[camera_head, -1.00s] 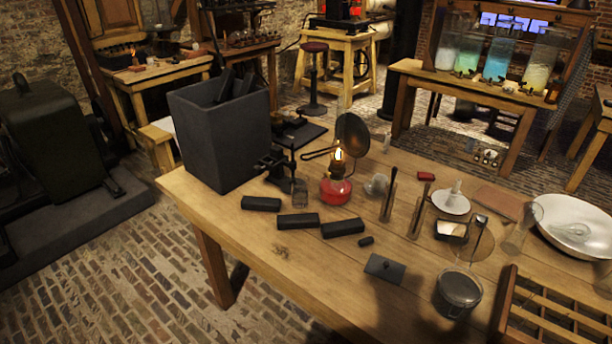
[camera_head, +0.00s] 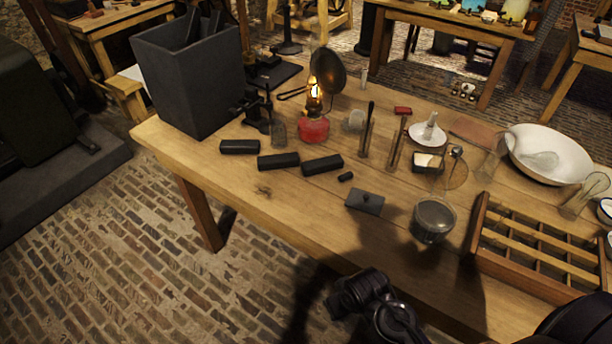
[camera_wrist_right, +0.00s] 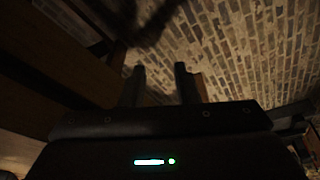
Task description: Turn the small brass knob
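A lit oil lamp (camera_head: 313,126) with a red base and a brass burner stands on the wooden table in the head view. A round dark reflector (camera_head: 328,74) is behind its flame. A small brass knob cannot be made out at this size. My right gripper (camera_wrist_right: 160,70) shows in the right wrist view, its two fingers apart with nothing between them, over brick floor. In the head view, dark parts of my own arms show at the bottom edge, away from the lamp. No gripper fingers can be made out there.
A tall dark box (camera_head: 188,80) stands left of the lamp on the table (camera_head: 262,190). Black blocks (camera_head: 278,160) lie in front of the lamp. Upright tubes (camera_head: 366,138) stand to its right. A glass jar (camera_head: 433,220) and a divided wooden tray (camera_head: 540,255) are nearer the right.

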